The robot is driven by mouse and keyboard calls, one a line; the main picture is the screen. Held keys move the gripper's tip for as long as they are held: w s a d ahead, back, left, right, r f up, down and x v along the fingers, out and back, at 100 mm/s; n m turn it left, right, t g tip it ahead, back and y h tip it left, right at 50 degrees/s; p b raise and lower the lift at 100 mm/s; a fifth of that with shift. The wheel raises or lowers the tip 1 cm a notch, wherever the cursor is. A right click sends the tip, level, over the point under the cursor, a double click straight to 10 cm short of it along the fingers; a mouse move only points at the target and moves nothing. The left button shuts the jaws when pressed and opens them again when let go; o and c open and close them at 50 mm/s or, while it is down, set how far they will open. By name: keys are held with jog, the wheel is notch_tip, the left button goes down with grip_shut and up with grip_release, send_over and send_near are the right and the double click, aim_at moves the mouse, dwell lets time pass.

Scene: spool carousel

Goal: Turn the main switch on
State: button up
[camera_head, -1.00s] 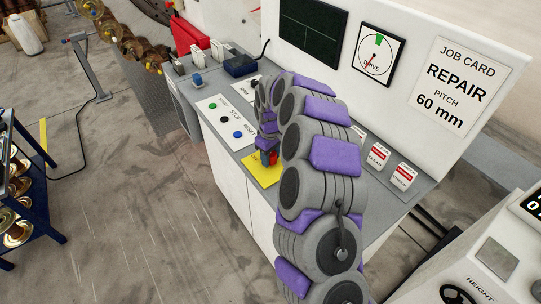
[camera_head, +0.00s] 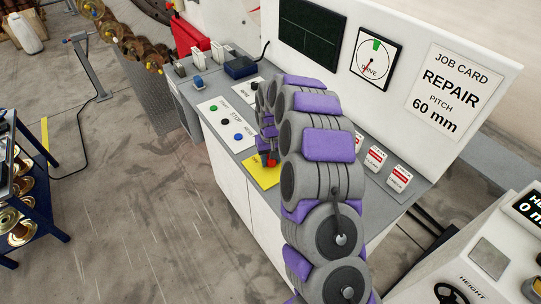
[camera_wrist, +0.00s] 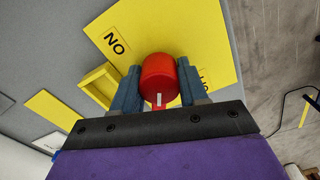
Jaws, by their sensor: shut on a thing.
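The main switch is a red rotary knob (camera_wrist: 158,78) with a small white mark, on a yellow plate (camera_wrist: 210,38). In the wrist view the knob sits between the two blue-grey fingers of my gripper (camera_wrist: 158,88), which are shut on it. An "ON" label (camera_wrist: 117,45) is on the plate to the upper left. A second label at the right is mostly hidden by a finger. In the head view the yellow plate (camera_head: 262,176) is on the console top, and my gripper (camera_head: 268,150) is over it, partly hidden by my arm.
A yellow raised bracket (camera_wrist: 98,84) is beside the knob. The console (camera_head: 232,148) carries green, black and blue buttons. Red-and-white tags (camera_head: 399,178) stand at its right. A dark screen (camera_head: 311,32) and a drive gauge (camera_head: 376,57) are on the back panel.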

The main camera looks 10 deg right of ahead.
jog(key=m+p, duration=0.1)
jog(key=m, duration=0.1)
jog(key=m+p, duration=0.1)
jog(key=m, duration=0.2)
jog(key=shift+w+d+r+m, duration=0.1)
jog(key=shift+d+r+m, duration=0.1)
jog(key=shift+m, duration=0.1)
jog(key=m+p, duration=0.1)
jog(key=m, duration=0.4)
jog(key=shift+m+p, duration=0.35)
jog(key=shift+m, duration=0.35)
jog(key=o, duration=1)
jog(key=shift+a+f, duration=0.1)
jog(key=shift+f, duration=0.05)
notch_tip(320, 180, up, 17)
jog(key=shift+r+p, duration=0.15)
jog(key=shift+p, duration=0.35)
